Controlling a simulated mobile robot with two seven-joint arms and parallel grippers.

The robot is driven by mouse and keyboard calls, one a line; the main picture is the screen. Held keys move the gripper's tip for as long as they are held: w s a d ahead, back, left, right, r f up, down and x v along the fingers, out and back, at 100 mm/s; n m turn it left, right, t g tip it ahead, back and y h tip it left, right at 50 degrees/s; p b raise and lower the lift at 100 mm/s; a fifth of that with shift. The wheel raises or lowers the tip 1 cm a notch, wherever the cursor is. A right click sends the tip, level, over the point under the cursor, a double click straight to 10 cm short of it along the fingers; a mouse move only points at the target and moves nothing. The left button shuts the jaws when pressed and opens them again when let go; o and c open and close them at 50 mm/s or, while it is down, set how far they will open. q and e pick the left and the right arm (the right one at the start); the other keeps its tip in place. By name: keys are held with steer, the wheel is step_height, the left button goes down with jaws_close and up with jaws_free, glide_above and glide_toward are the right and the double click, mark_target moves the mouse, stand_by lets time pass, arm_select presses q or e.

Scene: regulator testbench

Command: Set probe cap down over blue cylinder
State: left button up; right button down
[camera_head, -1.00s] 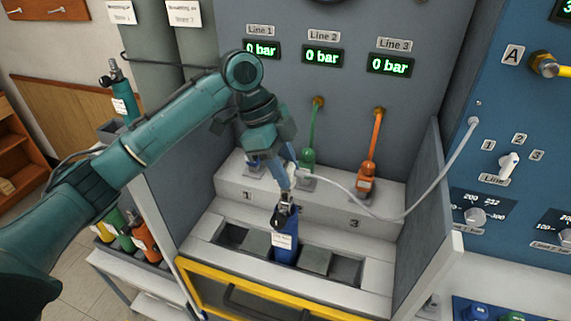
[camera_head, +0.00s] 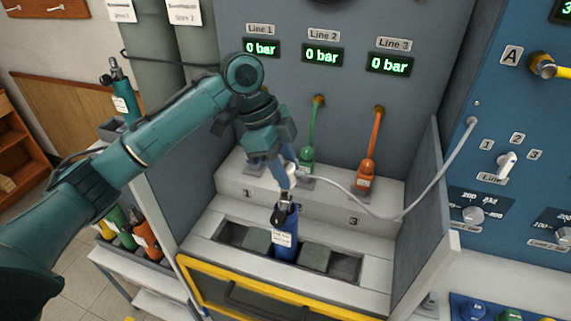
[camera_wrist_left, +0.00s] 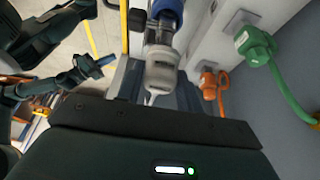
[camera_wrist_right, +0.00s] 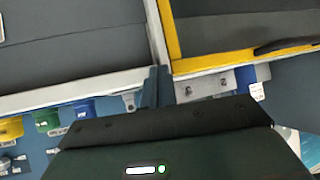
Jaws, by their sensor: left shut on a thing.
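The blue cylinder (camera_head: 285,238) stands upright in a slot of the bench, its dark valve (camera_head: 288,199) on top and a white label on its front. My left gripper (camera_head: 286,182) is just above the valve, shut on the white probe cap (camera_head: 292,176), which has a pale hose attached. The left wrist view shows the cap (camera_wrist_left: 160,72) between the fingers, close to the valve (camera_wrist_left: 158,32) and in line with the cylinder (camera_wrist_left: 167,8). I cannot tell whether cap and valve touch. My right gripper (camera_wrist_right: 158,86) appears in its wrist view with fingers together, apparently empty.
The pale hose (camera_head: 400,217) runs right to the blue panel (camera_head: 480,150). Green (camera_head: 307,160) and orange (camera_head: 366,177) connectors sit on the ledge behind. Side walls flank the bench, and a yellow-framed door (camera_head: 260,295) lies in front. Other cylinders (camera_head: 143,240) stand at left.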

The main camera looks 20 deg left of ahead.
stand_by(0.3)
arm_select(q)
steer(key=shift+p, duration=0.65)
stand_by(0.3)
steer(key=shift+f, duration=0.45)
steer(key=shift+f, duration=0.35)
steer(key=shift+f, duration=0.3)
steer(key=shift+f, duration=0.35)
stand_by(0.3)
steer(key=shift+f+b, duration=0.3)
steer(key=shift+f, duration=0.15)
